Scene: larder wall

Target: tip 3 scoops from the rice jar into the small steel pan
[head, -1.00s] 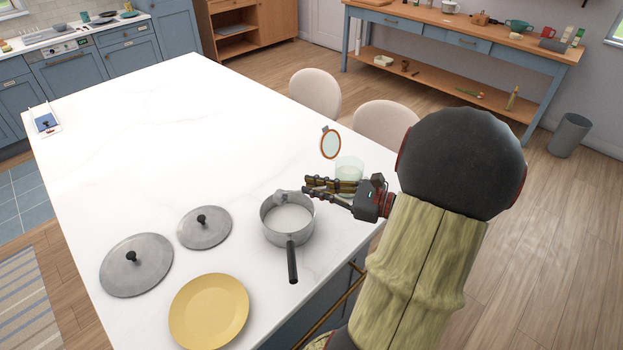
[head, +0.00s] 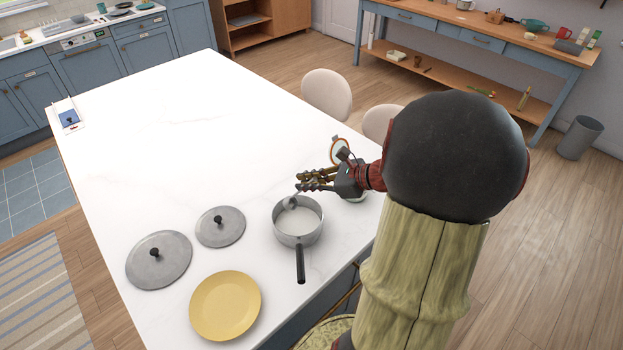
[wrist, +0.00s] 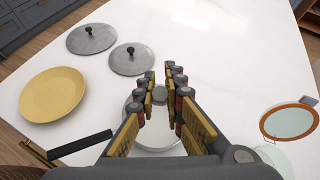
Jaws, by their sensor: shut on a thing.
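The small steel pan (head: 298,238) stands on the white worktop with its dark handle toward the front. Pale white contents show inside it; the wrist view shows the pan (wrist: 133,107) between and beyond my fingers. My gripper (head: 312,182) is shut on a small grey scoop (head: 290,203), whose head is above the pan's back left part. The scoop's head also shows in the wrist view (wrist: 159,94); what it holds is unclear. The clear glass jar's round, orange-rimmed lid (wrist: 290,121) stands open. In the head view my gripper mostly hides the jar.
Two grey lids with black knobs, one large (head: 160,262) and one smaller (head: 221,228), lie left of the pan. A yellow plate (head: 225,306) lies at front left.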

